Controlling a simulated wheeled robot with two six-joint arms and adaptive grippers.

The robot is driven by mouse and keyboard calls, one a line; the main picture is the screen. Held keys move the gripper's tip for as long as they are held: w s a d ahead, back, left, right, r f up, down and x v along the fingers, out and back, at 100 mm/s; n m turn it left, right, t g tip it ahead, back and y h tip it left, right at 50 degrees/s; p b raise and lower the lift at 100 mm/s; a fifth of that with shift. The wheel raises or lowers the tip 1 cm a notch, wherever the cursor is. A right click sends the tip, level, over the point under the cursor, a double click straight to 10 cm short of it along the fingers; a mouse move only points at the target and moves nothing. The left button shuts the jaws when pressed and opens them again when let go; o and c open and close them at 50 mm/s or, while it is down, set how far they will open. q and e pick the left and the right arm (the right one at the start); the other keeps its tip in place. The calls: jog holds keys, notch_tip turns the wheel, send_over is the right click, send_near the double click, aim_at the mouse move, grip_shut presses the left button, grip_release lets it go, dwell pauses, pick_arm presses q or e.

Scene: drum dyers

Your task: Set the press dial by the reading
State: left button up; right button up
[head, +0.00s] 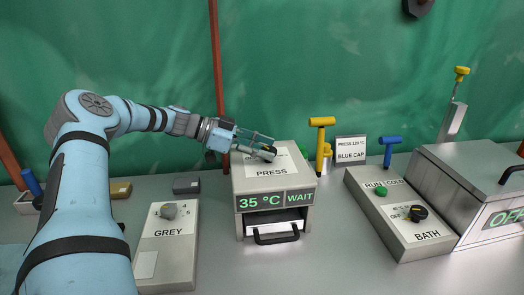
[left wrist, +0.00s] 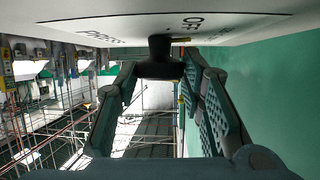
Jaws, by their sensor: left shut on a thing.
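The press (head: 275,185) is a pale box in the middle of the table. Its front display (head: 262,202) reads 35 °C, with WAIT beside it. My left gripper (head: 262,148) reaches over the top of the press and is shut on the black press dial (head: 269,152). In the left wrist view the dial (left wrist: 164,50) sits between the fingers below a panel marked OFF. The fingers hide most of the dial's scale in the head view, so I cannot tell its setting. A card (head: 350,150) behind reads PRESS with a small temperature, and BLUE CAP. My right gripper is out of view.
A GREY control box (head: 168,245) with a knob stands left of the press. A BATH box (head: 398,215) with a green button and black knob stands right, beside a metal tank (head: 465,180) marked OFF. Yellow (head: 321,140) and blue (head: 390,148) T-handles stand behind.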

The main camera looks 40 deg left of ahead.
pick_arm(q)
jog(key=o, duration=1.1)
jog(key=shift+f, duration=0.1)
jog(key=shift+s+a+r, duration=0.2)
jog(key=shift+a+r, duration=0.05)
jog(key=shift+r, duration=0.05)
jog(key=v, duration=1.1)
